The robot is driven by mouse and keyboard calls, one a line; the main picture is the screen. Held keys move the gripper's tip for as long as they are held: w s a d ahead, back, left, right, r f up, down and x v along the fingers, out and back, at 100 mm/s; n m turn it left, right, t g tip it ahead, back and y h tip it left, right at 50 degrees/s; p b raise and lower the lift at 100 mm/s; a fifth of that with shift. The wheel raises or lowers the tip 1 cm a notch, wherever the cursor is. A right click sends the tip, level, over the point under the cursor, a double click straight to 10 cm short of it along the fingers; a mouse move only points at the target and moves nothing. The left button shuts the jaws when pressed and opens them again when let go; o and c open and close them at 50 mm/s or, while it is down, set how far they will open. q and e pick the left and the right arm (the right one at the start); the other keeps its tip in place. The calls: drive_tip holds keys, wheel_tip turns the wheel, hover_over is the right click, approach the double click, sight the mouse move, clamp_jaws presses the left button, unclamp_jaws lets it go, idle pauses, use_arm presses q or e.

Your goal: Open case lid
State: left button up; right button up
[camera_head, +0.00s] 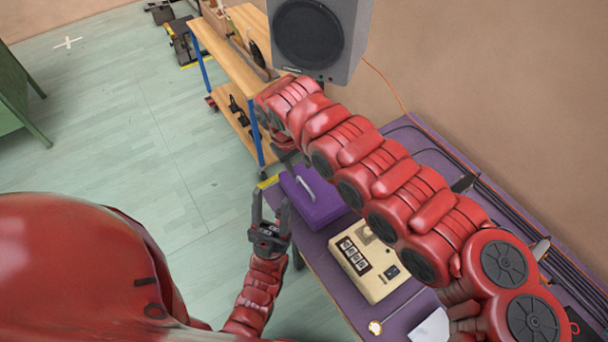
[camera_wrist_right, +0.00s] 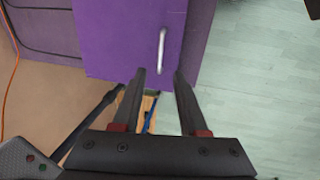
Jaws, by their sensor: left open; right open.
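The purple case (camera_head: 322,209) sits on the purple-topped table, and its lid looks shut. A pale silver handle (camera_head: 305,188) is on its upper face. In the right wrist view the case (camera_wrist_right: 115,35) and its handle (camera_wrist_right: 162,50) lie just beyond the fingertips. My right gripper (camera_wrist_right: 160,73) is open and empty, its fingers pointing at the case's edge near the handle; in the head view it is mostly hidden behind my arm. My left gripper (camera_head: 272,208) is open and empty, fingers upward, just left of the case and apart from it.
A cream box with dark buttons (camera_head: 367,265) stands beside the case. A grey speaker (camera_head: 315,60) and wooden shelf (camera_head: 240,70) are beyond. Cables run along the wall side of the table (camera_head: 425,150). The floor at left is open.

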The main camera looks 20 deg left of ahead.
sight(305, 185)
drive_tip(key=f, duration=0.2)
drive_tip(key=f+p, duration=0.1)
drive_tip(key=f, duration=0.2)
drive_tip(key=w+f, duration=0.1)
drive_tip(key=f, duration=0.1)
drive_tip(key=shift+d+f+p, duration=0.25)
drive_tip(key=shift+d+p, duration=0.05)
drive_tip(key=shift+w+d+f, duration=0.15)
drive_tip(key=shift+f, duration=0.2)
clamp_jaws()
idle(0.8)
